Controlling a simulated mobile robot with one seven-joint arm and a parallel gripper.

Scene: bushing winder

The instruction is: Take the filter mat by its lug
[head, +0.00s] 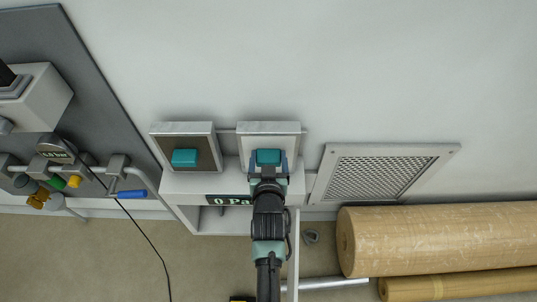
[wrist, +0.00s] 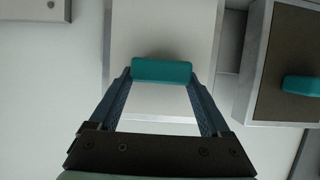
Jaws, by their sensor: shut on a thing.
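A white filter mat (head: 250,144) sits at the right-hand place of two framed places on a white housing; it also shows in the wrist view (wrist: 160,25). Its teal lug (wrist: 161,71) lies between the fingertips of my gripper (wrist: 161,76), one finger at each end, and the jaws are shut on it. In the head view my gripper (head: 268,170) covers the lower part of this mat. A second, dark brown mat (head: 203,143) with its own teal lug (head: 184,158) sits in a metal frame to the left; it shows at right in the wrist view (wrist: 285,60).
A display (head: 229,200) reading "0 Pa" is below the mats. A mesh grille (head: 380,177) is to the right. Large tan rolls (head: 440,240) lie at lower right. Valves and a pipe (head: 132,178) stand at left. The pale wall above is clear.

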